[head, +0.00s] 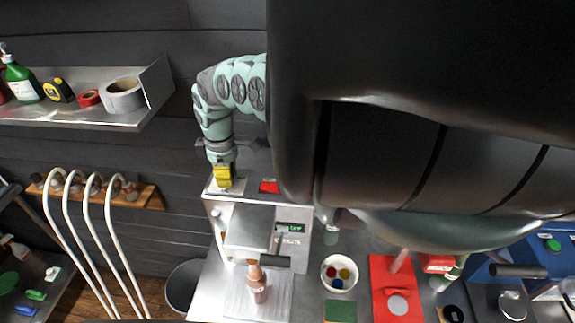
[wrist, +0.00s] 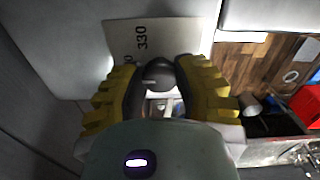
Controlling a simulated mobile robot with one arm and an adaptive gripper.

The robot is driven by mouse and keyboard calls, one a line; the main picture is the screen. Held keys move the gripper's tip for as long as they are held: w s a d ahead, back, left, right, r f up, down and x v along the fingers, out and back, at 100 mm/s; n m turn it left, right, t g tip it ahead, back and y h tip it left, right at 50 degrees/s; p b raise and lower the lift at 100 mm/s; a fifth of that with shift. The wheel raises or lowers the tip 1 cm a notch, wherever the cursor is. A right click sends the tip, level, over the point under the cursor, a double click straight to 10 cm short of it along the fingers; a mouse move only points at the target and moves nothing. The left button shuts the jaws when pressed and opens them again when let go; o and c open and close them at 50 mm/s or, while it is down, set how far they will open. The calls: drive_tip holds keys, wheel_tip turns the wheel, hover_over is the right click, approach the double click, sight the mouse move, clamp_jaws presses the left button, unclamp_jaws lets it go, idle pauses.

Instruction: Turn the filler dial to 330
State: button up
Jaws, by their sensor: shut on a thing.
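The filler (head: 212,212) is a pale box-shaped machine on the counter in the head view, with a lit green display. Its dial is a dark round knob (wrist: 158,74) in the wrist view, beside a light scale plate (wrist: 125,36) marked "330". A second number on the plate is partly hidden. My gripper (head: 224,178), with yellow fingers, is at the filler's top left in the head view. In the wrist view my gripper (wrist: 157,80) is shut on the dial, one finger on each side. I cannot tell exactly where the dial's mark points.
A brown bottle (head: 257,284) stands at the filler's front. A shelf (head: 100,116) and white curved pipes (head: 90,238) are at the left. A dark part of my body covers the upper right.

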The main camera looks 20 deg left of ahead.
clamp_jaws()
drive_tip(key=shift+f, duration=0.1)
drive_tip(key=shift+w+d+f+m+b, duration=0.1)
drive_tip(key=shift+w+m+b, duration=0.05)
drive_tip(key=shift+m+b, duration=1.35)
drive_tip(key=shift+m, duration=0.2)
drive_tip(key=m+b, duration=0.2)
drive_tip(key=m, duration=0.2)
drive_tip(key=shift+m+b, duration=1.35)
drive_tip(key=shift+m, duration=0.95)
